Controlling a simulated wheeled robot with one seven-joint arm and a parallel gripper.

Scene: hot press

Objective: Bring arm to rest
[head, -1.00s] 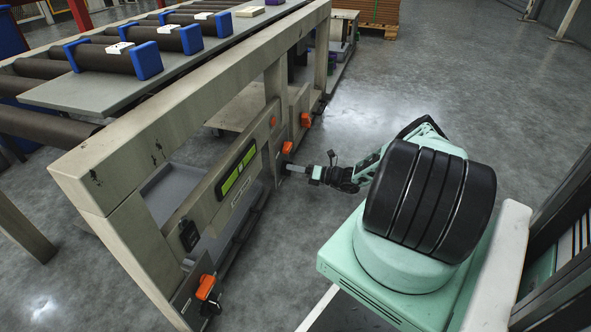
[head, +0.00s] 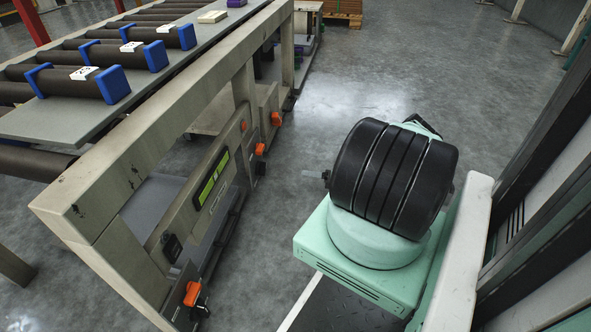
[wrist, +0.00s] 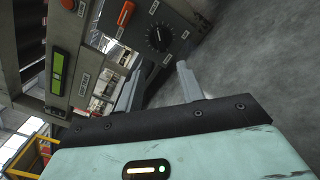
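My gripper (wrist: 158,82) shows in the wrist view with its two pale fingers apart and nothing between them. In the head view my arm is folded close to my body on its mint-green base, and its black joint covers most of the gripper. The machine's control panel (head: 206,190) stands to the left with a gap of bare floor between.
The wrist view shows the panel's black dial (wrist: 158,37), an orange switch (wrist: 125,13) and a green display (wrist: 58,72). Blue-ended rollers (head: 85,82) lie on the machine's grey top. A wooden pallet (head: 343,12) is far back. Open floor (head: 470,90) spreads behind my arm.

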